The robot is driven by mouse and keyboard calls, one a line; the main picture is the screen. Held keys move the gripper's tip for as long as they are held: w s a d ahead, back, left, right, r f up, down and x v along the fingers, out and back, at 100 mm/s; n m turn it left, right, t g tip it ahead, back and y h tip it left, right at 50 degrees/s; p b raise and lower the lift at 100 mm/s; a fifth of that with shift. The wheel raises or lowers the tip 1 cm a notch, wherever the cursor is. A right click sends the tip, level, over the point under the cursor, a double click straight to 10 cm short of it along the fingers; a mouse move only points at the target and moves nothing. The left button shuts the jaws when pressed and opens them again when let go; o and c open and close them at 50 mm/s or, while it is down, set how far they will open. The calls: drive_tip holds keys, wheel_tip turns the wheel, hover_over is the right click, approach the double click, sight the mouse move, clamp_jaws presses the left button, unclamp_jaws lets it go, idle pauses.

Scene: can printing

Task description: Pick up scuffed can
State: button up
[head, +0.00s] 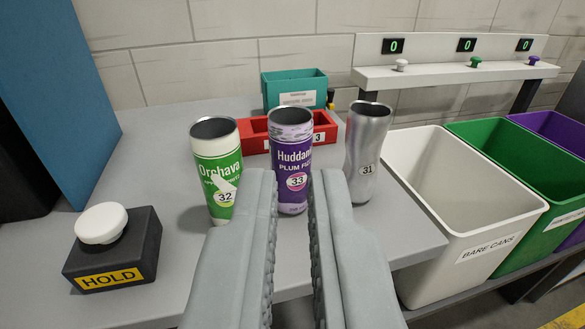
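Three open-topped cans stand upright on the grey table. A green and white can (215,165) marked 32 is on the left, with a pale irregular patch on its green lower part. A purple can (291,160) marked 33 is in the middle, with pale, streaky marks around its upper band. A bare silver can (367,150) marked 31 is on the right. My gripper (295,180) is open and empty, its two grey fingers pointing at the purple can. The can shows through the gap; I cannot tell whether the fingertips reach its sides.
A black HOLD box with a white button (101,224) sits front left. A red tray (254,134) and teal bin (295,86) stand behind the cans. White (425,235), green (484,133) and purple (540,123) bins are at right, below a counter shelf (440,74).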

drive_tip(key=o, duration=0.3)
drive_tip(key=shift+w+r, duration=0.1)
drive_tip(key=shift+w, duration=0.1)
drive_tip(key=o, duration=1.1)
drive_tip(key=w, duration=0.1)
drive_tip(key=w+r+g, duration=0.1)
drive_tip(key=w, duration=0.1)
drive_tip(key=w+g, duration=0.1)
drive_tip(key=shift+w+r+m, duration=0.15)
drive_tip(key=shift+r+m, duration=0.1)
drive_tip(key=shift+m, duration=0.05)
wheel_tip(320, 180, up, 4)
drive_tip(key=m+g, duration=0.4)
drive_tip(key=g, duration=1.1)
hover_over(290, 140)
drive_tip(key=w, duration=0.3)
wheel_tip(290, 140, down, 18)
drive_tip(key=shift+r, duration=0.15)
